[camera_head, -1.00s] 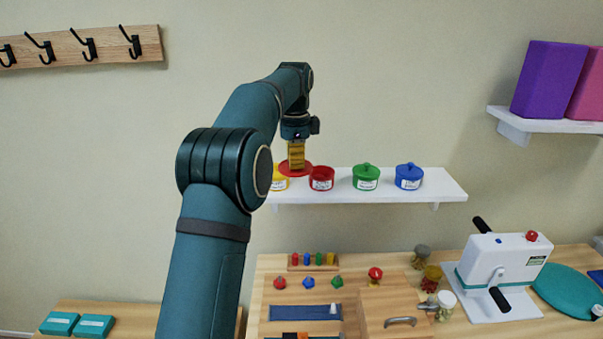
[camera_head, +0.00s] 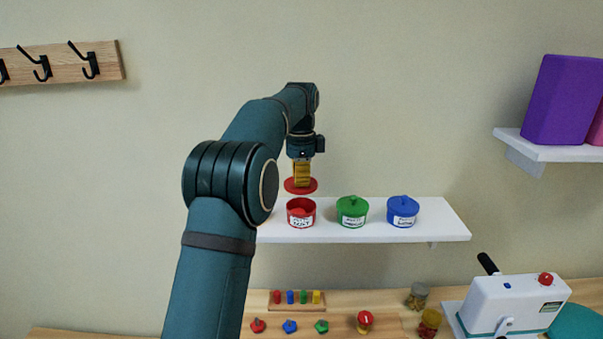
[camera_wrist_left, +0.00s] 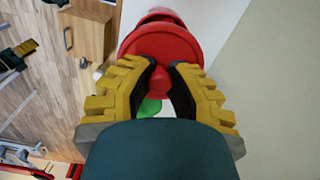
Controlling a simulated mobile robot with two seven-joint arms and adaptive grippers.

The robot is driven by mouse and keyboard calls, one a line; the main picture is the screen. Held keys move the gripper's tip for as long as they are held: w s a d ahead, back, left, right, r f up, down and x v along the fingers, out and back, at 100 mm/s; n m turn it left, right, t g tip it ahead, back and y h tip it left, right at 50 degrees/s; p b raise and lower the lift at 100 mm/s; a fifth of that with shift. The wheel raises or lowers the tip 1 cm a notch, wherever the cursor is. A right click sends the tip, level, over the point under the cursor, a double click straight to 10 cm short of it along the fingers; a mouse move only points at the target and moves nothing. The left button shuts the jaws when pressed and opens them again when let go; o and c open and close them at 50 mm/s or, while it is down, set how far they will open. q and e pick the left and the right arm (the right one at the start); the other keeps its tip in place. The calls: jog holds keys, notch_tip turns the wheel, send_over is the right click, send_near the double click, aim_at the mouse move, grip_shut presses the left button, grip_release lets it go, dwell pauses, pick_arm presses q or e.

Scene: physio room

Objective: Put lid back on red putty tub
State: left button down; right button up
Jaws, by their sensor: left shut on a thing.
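The red putty tub (camera_head: 301,217) stands open on the white wall shelf, with red putty showing inside. The red lid (camera_head: 300,186) hangs level just above the tub, with a small gap between them. My left gripper (camera_head: 302,172), with yellow fingers, is shut on the lid from above. In the left wrist view the lid (camera_wrist_left: 160,45) shows beyond the fingers (camera_wrist_left: 158,85), its knob between them. A bit of red beyond the lid's edge may be the tub. My right gripper is in neither view.
The green tub (camera_head: 352,212) and blue tub (camera_head: 402,212) stand lidded to the right on the shelf (camera_head: 445,230). The shelf's right end is bare. Below is a table with colored pegs (camera_head: 297,298), jars (camera_head: 418,295) and a white machine (camera_head: 510,303). Purple blocks (camera_head: 563,100) sit on another shelf.

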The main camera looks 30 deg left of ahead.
pick_arm(q)
notch_tip(320, 180, down, 4)
jog(key=shift+r+b, duration=0.2)
jog(key=shift+b, duration=0.8)
jog(key=shift+w+f+b, duration=0.1)
jog(key=shift+f+b, duration=0.3)
jog(key=shift+f, duration=0.45)
jog(key=shift+p, duration=0.65)
jog(key=shift+f, duration=0.2)
dwell(0.9)
jog(key=shift+p, duration=0.55)
dwell(0.4)
jog(key=shift+c, duration=1.6)
grip_release()
